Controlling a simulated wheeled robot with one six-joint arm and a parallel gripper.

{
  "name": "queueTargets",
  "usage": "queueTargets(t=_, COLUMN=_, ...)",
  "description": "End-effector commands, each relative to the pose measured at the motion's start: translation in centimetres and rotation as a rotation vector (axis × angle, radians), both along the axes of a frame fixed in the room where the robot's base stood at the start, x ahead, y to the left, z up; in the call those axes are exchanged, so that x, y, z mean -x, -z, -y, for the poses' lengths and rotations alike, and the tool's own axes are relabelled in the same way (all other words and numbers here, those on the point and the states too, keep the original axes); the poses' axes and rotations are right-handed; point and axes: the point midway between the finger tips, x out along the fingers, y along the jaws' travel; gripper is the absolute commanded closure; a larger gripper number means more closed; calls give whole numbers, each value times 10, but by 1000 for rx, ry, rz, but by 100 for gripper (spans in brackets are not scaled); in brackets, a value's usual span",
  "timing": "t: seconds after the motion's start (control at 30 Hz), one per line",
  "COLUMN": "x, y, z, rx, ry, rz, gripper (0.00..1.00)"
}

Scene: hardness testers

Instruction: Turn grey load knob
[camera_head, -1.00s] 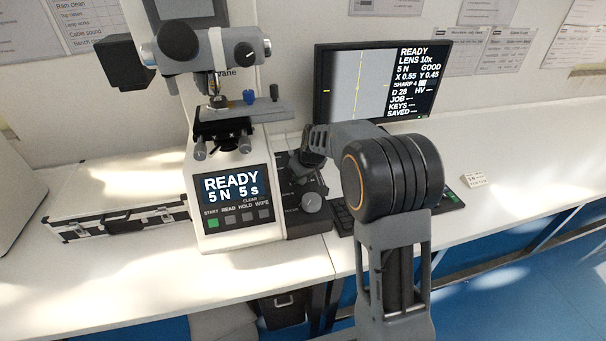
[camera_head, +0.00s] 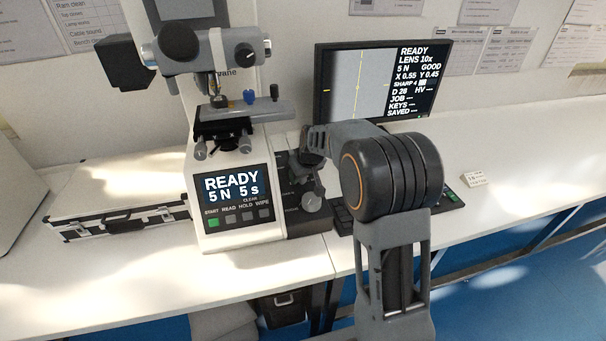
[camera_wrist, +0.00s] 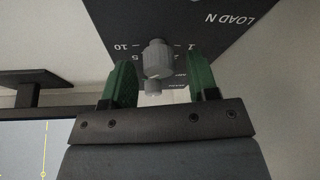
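The grey load knob (camera_wrist: 157,60) stands out from a dark panel marked "LOAD N" with printed numbers 10, 5 and 1 in the wrist view. A smaller grey stub shows at its lower edge. My gripper (camera_wrist: 159,66) has green fingers, one on each side of the knob, with visible gaps to it; the left gap looks smaller. It is open and holds nothing. In the head view my gripper (camera_head: 302,172) is at the dark control box (camera_head: 306,224) right of the tester, and I cannot make out the load knob there for certain.
The white hardness tester (camera_head: 229,238) reads "READY 5 N 5 s". A round grey knob (camera_head: 312,202) sits low on the control box. A monitor (camera_head: 360,85) showing "5 N" and a keyboard (camera_head: 450,197) stand right. A case (camera_head: 120,213) lies left.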

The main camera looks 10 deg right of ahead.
Motion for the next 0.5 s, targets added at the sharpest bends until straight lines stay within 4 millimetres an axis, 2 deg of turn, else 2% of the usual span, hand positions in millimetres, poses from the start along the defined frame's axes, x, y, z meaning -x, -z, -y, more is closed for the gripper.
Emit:
queueTargets(t=0.27, x=0, y=-2, z=0, rx=0, ry=0, rz=0, gripper=44)
queueTargets(t=0.37, x=3, y=-9, z=1, rx=0, ry=0, rz=2, gripper=44)
queueTargets(t=0.5, x=12, y=-31, z=4, rx=0, ry=0, rz=4, gripper=44)
